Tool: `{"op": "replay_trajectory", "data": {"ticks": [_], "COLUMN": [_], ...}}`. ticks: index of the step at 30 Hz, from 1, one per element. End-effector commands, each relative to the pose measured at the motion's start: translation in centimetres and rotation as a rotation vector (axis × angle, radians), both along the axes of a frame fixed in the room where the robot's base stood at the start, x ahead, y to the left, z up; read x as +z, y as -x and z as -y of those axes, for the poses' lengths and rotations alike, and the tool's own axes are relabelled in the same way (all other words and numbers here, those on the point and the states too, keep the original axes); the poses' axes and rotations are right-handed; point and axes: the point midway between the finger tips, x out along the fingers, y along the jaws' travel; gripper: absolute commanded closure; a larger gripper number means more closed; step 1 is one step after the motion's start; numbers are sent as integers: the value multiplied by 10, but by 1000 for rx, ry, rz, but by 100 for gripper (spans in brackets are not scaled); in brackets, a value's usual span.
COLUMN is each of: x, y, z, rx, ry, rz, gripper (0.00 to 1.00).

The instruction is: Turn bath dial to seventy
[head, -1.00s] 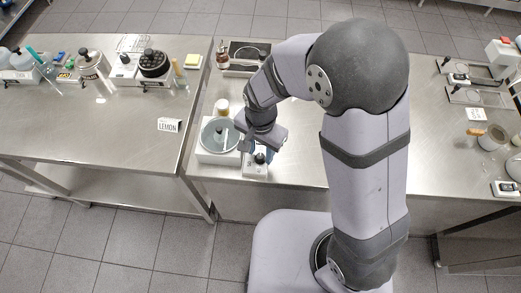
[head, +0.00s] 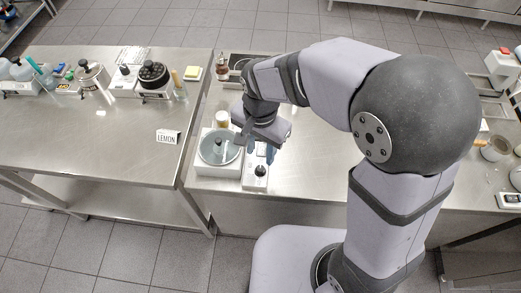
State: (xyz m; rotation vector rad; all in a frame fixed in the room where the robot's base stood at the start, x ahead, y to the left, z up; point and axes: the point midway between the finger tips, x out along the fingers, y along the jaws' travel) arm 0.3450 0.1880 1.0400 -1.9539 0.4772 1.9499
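The bath (head: 206,170) is a white unit with a round grey basin, on the bench left of my gripper. Beside it on the right is a white control box (head: 252,184) with a black dial (head: 260,171) on top. The dial's scale and pointer are too small to read. My gripper (head: 260,151) points down over the far part of the box, behind the dial in the picture. Its bluish fingers look spread, with nothing seen between them. They look apart from the dial; their exact height is unclear, and the gripper body hides the far end of the box.
A white-lidded jar (head: 222,118) stands behind the bath, close to my wrist. A metal tray (head: 238,68) lies farther back. The LEMON sign (head: 168,136) is on the left bench. The bench right of the box is mostly clear.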

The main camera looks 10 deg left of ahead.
Motion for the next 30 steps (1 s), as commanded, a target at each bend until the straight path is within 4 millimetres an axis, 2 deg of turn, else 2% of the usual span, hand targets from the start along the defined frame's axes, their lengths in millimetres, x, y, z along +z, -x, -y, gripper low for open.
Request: {"op": "replay_trajectory", "data": {"ticks": [5,8,12,16,18,25,30], "x": [-4,-12,-26,-34,-32,-14,-8], "y": [-6,-16,-34,-44,-43,-29,-17], "z": [11,31,68,84,80,39,28], "rx": [-37,-101,-231,-406,-476,-526,-504], "ry": [0,5,6,-56,-103,-232,-267], "rz": [-1,-9,-24,-73,-118,-241,-302], "gripper": [62,62,62,62,62,62,62]}}
